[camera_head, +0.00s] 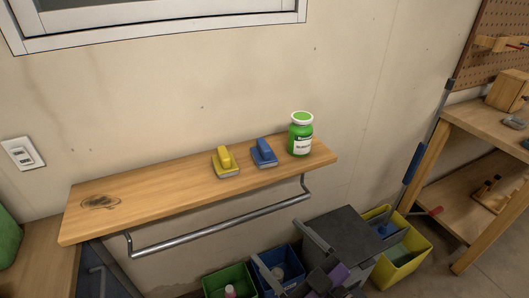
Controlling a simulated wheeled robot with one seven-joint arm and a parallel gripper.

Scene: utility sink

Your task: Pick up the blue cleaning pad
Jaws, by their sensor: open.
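The blue cleaning pad (264,153) lies on the wooden wall shelf (150,203), toward its right end. It has a blue grip on top and a paler base. A yellow pad (226,162) of like shape sits just left of it, and a green bottle (300,134) with a white label stands to its right. My gripper (280,243) is low in the picture, below the shelf's right part. Its grey fingers are spread apart, with nothing seen held between them. It is well away from the blue pad.
A metal rail (222,228) runs under the shelf's front edge. Below are a green bin (230,279), a blue bin (283,262) and a yellow bin (404,263). A workbench (485,130) stands at the right. The shelf's middle is bare.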

